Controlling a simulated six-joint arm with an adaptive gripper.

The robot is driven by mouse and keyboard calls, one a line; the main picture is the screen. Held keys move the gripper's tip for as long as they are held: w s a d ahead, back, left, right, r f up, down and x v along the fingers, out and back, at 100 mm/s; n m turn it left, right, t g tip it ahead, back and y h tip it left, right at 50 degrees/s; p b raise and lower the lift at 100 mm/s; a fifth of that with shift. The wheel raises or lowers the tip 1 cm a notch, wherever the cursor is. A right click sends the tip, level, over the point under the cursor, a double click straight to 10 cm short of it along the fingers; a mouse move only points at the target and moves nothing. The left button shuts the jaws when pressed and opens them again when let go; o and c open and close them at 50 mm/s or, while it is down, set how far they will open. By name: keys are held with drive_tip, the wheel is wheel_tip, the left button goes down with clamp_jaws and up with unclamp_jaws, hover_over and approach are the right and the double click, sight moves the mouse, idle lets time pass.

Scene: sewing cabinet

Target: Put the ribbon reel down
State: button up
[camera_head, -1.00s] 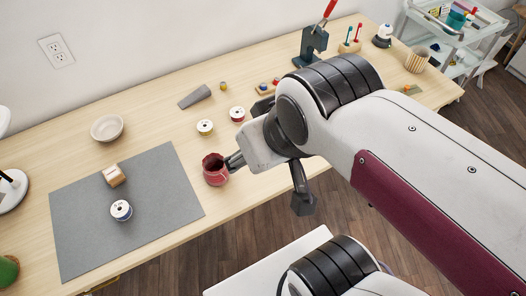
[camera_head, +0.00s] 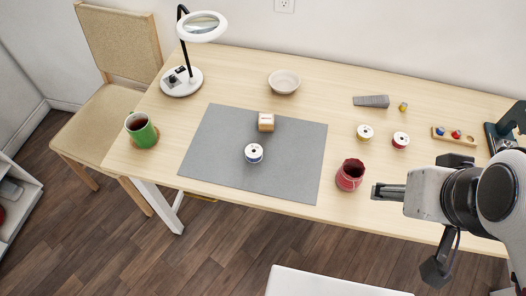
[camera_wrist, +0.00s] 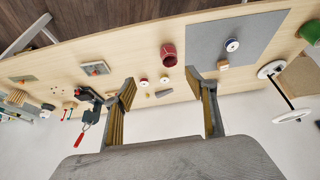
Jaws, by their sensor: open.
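A ribbon reel with white faces and a blue band (camera_head: 254,153) sits upright on the grey mat (camera_head: 215,150); it also shows in the wrist view (camera_wrist: 232,44). A yellow-banded reel (camera_head: 365,132) and a red-banded reel (camera_head: 401,140) stand on the bare table, right of the mat. My gripper (camera_head: 376,191) is above the table's front part, just right of the dark red cup (camera_head: 349,176). In the wrist view its two fingers (camera_wrist: 161,75) are wide apart with nothing held; the yellow and red reels show beyond, in the gap between them.
A wooden block (camera_head: 266,122) is behind the blue reel on the mat. A bowl (camera_head: 284,81), magnifier lamp (camera_head: 182,82) and green mug (camera_head: 141,130) stand around the mat. A grey wedge (camera_head: 371,101) lies behind the reels. The mat's left part is clear.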

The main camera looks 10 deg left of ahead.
drive_tip(key=n+g+y, duration=0.4)
drive_tip(key=n+g, duration=0.2)
drive_tip(key=n, duration=0.5)
approach(254, 153)
drive_tip(key=s, duration=0.1)
drive_tip(key=s+d+f, duration=0.1)
drive_tip(key=s, duration=0.1)
drive_tip(key=s+d+f, duration=0.1)
drive_tip(key=s, duration=0.1)
drive_tip(key=shift+s+f, duration=0.1)
drive_tip(key=shift+s, duration=0.05)
drive_tip(key=shift+w+a+r+n+t, duration=0.15)
drive_tip(key=shift+w+a+n+t, duration=0.15)
drive_tip(key=shift+w+n, duration=0.45)
drive_tip(key=shift+w+a+r+n+t, duration=0.25)
drive_tip(key=shift+w+a+n, duration=0.1)
drive_tip(key=shift+w+n, duration=0.4)
drive_tip(key=shift+w+a+r+n+t, duration=0.1)
drive_tip(key=shift+w+a+n+t, duration=0.2)
drive_tip(key=shift+w+n, duration=0.45)
drive_tip(key=shift+f, duration=0.1)
drive_tip(key=shift+x, duration=1.2)
